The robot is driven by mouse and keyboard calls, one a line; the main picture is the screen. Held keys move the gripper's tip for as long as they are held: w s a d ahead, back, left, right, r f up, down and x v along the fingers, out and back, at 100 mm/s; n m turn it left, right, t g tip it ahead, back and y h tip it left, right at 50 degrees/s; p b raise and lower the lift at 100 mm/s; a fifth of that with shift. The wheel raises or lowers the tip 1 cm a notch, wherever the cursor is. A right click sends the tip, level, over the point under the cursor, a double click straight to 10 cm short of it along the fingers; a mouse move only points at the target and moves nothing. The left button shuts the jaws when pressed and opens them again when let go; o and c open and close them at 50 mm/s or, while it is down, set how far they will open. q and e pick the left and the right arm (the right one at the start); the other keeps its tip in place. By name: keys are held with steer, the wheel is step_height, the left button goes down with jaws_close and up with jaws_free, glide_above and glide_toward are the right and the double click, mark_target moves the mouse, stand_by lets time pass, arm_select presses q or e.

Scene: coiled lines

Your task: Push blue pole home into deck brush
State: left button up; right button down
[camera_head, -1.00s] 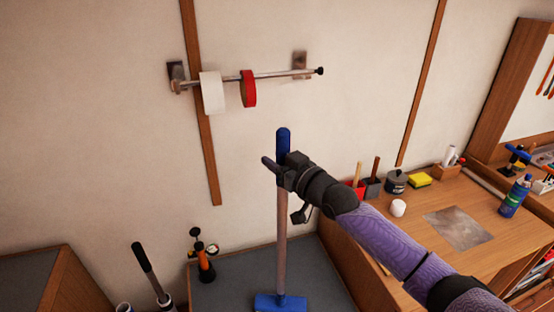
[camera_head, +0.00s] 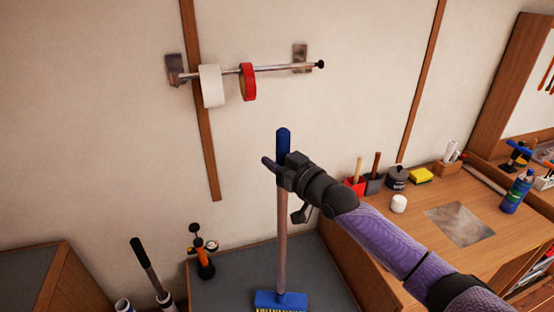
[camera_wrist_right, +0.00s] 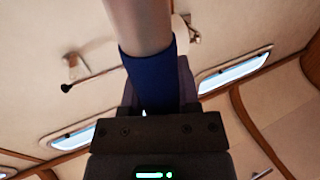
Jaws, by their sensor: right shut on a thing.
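The pole (camera_head: 281,235) stands nearly upright, with a blue grip (camera_head: 283,142) on top and a pale shaft below. Its lower end meets the socket of the blue deck brush (camera_head: 281,299); how deep it sits there I cannot tell. The brush head is low in the head view, with pale bristles just showing at the picture's bottom edge. My right gripper (camera_head: 279,171) is shut on the blue grip, just below its rounded top. In the right wrist view the blue grip (camera_wrist_right: 152,80) runs up between the fingers into the shaft. My left gripper is not in view.
A wall rail (camera_head: 285,68) holds a white roll (camera_head: 211,86) and a red roll (camera_head: 248,82). An orange-black tool (camera_head: 203,260) stands left of the brush. A wooden desk (camera_head: 400,235) with pots and a blue bottle (camera_head: 516,193) lies right, beneath my right arm.

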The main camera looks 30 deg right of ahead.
stand_by(0.3)
steer(key=shift+c, duration=1.2)
jaws_free()
steer(key=s+d+p, duration=0.1)
steer(key=s, duration=0.8)
steer(key=shift+s+d, duration=0.3)
steer(key=shift+s, duration=0.1)
